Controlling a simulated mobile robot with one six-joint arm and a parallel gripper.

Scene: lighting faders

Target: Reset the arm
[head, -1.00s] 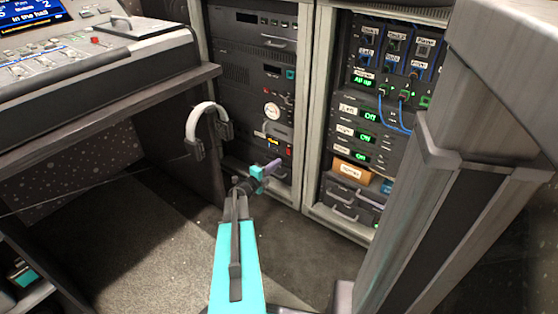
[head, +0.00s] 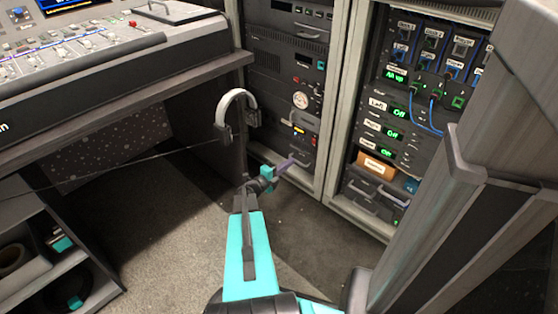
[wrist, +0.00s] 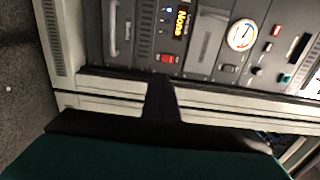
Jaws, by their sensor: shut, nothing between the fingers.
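My arm (head: 247,255), teal with dark links, reaches up from the bottom middle of the head view. My gripper (head: 290,163) is at its far end, in front of the left equipment rack. It looks small and thin there, shut, with nothing held. In the wrist view a dark part of my gripper (wrist: 160,100) stands up in the lower middle, in front of the rack's pale frame edge.
The left rack (head: 262,62) and the right rack (head: 420,150) stand at the back. A mixing desk (head: 75,55) with faders is at the left, with headphones (head: 237,96) hanging beside it. A grey post (head: 455,220) is at the right. Carpet (head: 180,250) is clear around the arm.

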